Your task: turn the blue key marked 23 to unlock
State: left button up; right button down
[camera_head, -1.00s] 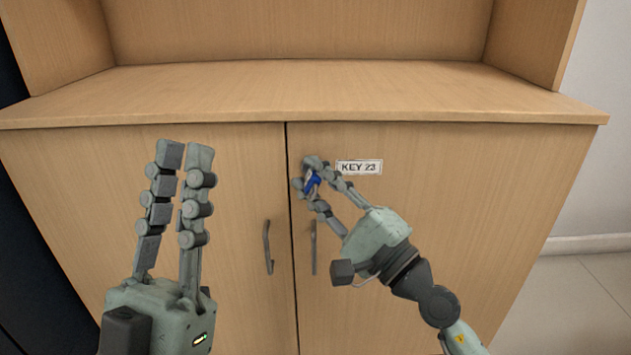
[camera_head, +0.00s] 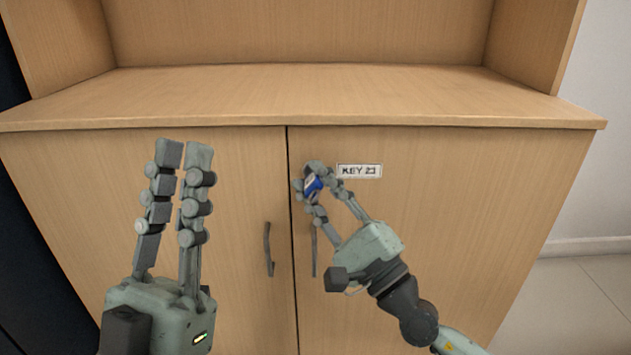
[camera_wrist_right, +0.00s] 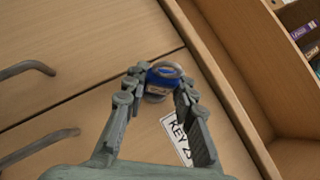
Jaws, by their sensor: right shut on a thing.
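The blue key (camera_head: 313,187) sits at the upper left of the right cabinet door, just left of the white label reading KEY 23 (camera_head: 359,171). My right gripper (camera_head: 312,180) is shut on the key's blue head, with a finger on each side. In the right wrist view the blue key (camera_wrist_right: 163,77) shows between the fingertips, with a metal ring at its top. The lock behind it is mostly hidden by the key and fingers. My left gripper (camera_head: 184,155) is raised in front of the left door, its fingers apart and empty.
The two doors have dark vertical handles, the left one (camera_head: 268,249) and the right one (camera_head: 314,251), below the key. The wooden counter top (camera_head: 300,95) overhangs the doors. Free floor (camera_head: 585,285) lies at the right.

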jog(key=shift+f, duration=0.15)
jog(key=shift+m+t+b, duration=0.3)
jog(key=shift+m+b, duration=0.05)
jog(key=shift+m, duration=0.05)
jog(key=shift+d+m+t+b, duration=0.15)
jog(key=shift+m+t+b, duration=0.15)
jog(key=shift+m+b, duration=0.1)
jog(key=c, duration=2.3)
grip_release()
jog(key=shift+w+f+m+t+h, duration=0.1)
jog(key=shift+m+t+h, duration=0.7)
jog(key=shift+m, duration=0.4)
jog(key=shift+d+m+t+h, duration=0.1)
jog(key=shift+m+t+h, duration=0.4)
jog(key=shift+m+t, duration=0.5)
jog(key=shift+m, duration=0.3)
